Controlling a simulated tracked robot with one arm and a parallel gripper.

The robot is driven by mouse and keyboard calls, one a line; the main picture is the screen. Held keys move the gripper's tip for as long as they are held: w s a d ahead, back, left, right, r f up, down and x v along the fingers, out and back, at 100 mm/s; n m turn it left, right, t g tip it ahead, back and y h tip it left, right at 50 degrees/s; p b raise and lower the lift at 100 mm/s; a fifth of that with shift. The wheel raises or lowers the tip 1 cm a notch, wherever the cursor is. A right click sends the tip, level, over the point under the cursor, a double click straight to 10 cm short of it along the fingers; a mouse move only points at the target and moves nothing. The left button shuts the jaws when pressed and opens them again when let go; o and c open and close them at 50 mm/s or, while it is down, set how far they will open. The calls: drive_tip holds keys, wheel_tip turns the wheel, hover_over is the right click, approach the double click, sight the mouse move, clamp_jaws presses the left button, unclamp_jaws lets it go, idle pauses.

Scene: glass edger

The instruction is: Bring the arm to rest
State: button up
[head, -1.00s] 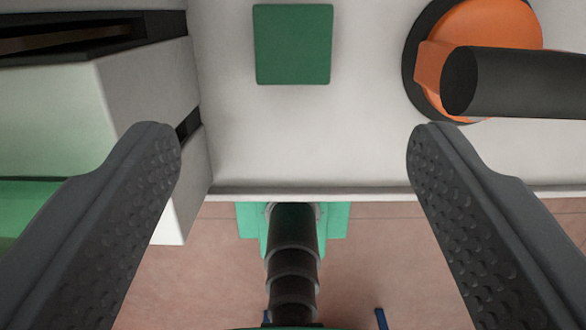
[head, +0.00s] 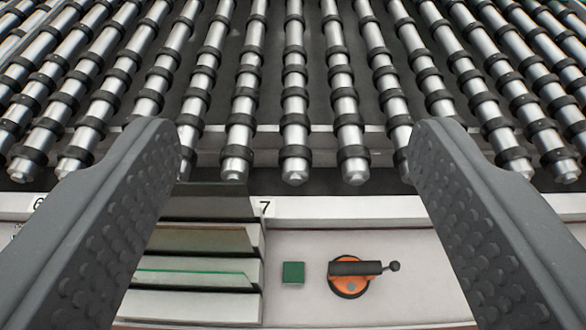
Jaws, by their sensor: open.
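My gripper (head: 298,155) is open, its two dark dimpled fingers wide apart at the left and right of the head view. Nothing is between the fingers. Beyond them lie a white panel (head: 400,250) and a roller conveyor. On the panel, seen between the fingers and well away from them, are a small green square block (head: 293,272) and an orange round base with a black handle (head: 349,288). The rest of my arm does not show.
Rows of metal rollers with black rings (head: 294,105) fill the upper view. Bare white panel surrounds the block and orange base.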

drive_tip(key=s+r, duration=0.2)
drive_tip(key=shift+r+t, duration=0.3)
drive_tip(key=shift+t, duration=0.1)
